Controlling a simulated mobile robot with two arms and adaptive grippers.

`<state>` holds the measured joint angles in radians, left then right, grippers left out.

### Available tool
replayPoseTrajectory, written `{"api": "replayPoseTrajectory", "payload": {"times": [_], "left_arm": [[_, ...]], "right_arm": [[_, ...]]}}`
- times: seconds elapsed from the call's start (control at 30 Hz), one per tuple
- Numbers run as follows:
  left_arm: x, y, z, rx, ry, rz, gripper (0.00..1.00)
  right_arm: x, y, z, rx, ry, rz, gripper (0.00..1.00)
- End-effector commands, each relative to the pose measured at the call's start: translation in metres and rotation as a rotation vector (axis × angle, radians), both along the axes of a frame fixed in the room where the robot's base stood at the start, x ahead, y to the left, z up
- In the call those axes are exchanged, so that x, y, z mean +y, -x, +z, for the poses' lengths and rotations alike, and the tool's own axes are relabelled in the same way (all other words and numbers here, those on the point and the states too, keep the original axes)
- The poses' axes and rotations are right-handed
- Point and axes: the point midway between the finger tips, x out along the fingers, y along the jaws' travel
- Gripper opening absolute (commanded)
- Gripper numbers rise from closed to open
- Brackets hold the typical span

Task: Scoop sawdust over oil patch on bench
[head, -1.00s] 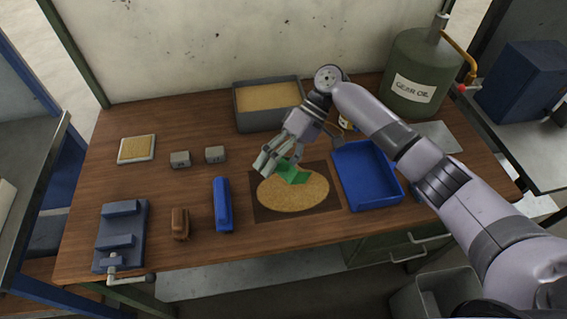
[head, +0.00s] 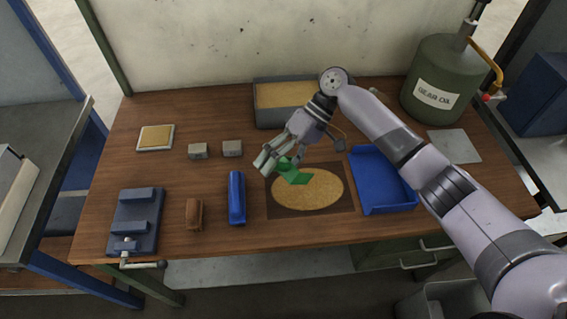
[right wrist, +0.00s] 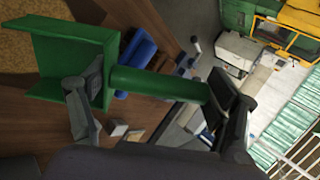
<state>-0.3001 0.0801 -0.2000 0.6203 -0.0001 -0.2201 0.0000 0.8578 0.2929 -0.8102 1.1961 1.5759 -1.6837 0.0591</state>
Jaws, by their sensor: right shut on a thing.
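My right gripper (head: 268,163) is shut on a green scoop (head: 295,175), low over the upper left of the sawdust patch. In the right wrist view the fingers (right wrist: 158,88) are at the handle of the scoop (right wrist: 75,55). The sawdust (head: 308,192) lies as a tan oval on a dark rectangular patch (head: 341,208) on the bench (head: 180,235); no wet oil shows. A grey bin of sawdust (head: 262,117) stands behind, partly covered by my arm. My left gripper is not in view.
A blue tray (head: 383,180) lies right of the patch. A blue cylinder-like object (head: 237,197), a brown brush-like block (head: 194,213) and a vise (head: 135,220) lie left. Two grey blocks and a tan pad sit behind these. A gear oil can (head: 436,85) stands back right.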

Motion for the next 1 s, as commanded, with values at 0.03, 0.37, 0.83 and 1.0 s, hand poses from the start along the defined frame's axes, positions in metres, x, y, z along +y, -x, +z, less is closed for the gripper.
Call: {"api": "replayPoseTrajectory", "payload": {"times": [0.03, 0.37, 0.83, 1.0], "left_arm": [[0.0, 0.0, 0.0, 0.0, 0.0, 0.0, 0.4], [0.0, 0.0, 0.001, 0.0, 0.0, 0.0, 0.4], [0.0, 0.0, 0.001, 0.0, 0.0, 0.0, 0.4], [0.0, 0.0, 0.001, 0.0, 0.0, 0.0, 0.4]], "right_arm": [[0.001, 0.0, 0.0, 0.0, 0.0, 0.0, 0.46], [0.013, 0.0, 0.001, 0.0, -0.001, 0.001, 0.46], [0.028, 0.001, 0.0, -0.001, 0.0, 0.001, 0.46], [0.028, 0.001, 0.0, -0.001, 0.0, 0.001, 0.46]]}}
